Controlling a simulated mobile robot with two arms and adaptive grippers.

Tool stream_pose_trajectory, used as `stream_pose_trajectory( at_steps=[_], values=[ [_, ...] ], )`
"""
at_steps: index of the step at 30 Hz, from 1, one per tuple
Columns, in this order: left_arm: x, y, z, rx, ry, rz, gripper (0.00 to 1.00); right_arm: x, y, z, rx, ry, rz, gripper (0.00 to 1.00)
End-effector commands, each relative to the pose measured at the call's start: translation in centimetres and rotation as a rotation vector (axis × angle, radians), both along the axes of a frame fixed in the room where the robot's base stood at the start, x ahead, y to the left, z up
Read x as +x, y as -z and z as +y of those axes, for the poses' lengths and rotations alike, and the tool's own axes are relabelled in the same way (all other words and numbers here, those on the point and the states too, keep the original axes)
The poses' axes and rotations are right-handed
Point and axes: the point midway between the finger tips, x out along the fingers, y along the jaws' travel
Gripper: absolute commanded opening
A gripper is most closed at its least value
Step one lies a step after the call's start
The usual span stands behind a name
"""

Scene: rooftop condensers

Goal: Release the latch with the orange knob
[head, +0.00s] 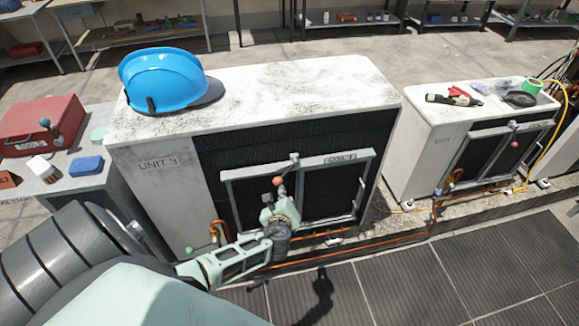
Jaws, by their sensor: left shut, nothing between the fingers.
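The orange knob (278,181) sits on the latch at the middle of the grey frame (342,163) on the front of the large condenser marked UNIT 9 (159,164). A small grey piece of the latch (294,160) shows at the frame's top bar. My left gripper (272,197) is shut and empty, with its tips just below the knob in the picture. I cannot tell whether they touch it. The gripper hides the lower part of the latch. My right gripper is out of view.
A blue hard hat (163,80) lies on top of the large condenser. A smaller condenser (428,150) stands to the right, with a red knob (514,144) on its front. Copper pipes (340,231) run low by the units. Dark floor tiles (420,275) in front are clear.

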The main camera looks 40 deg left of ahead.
Motion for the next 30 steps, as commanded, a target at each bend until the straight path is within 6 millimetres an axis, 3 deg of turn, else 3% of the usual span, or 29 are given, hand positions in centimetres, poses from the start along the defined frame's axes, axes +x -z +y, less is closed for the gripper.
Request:
stream_pose_trajectory(
  at_steps=[1, 10, 30],
  values=[
    [-0.2, -0.6, 0.3, 0.002, -0.001, 0.0, 0.0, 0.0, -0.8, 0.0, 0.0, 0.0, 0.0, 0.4],
    [-0.9, -1.5, 0.8, -0.002, -0.002, -0.002, 0.0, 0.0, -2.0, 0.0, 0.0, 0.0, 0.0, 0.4],
    [-1.1, -2.1, 1.1, -0.001, -0.002, -0.005, 0.0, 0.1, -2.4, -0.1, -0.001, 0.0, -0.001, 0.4]
  ],
)
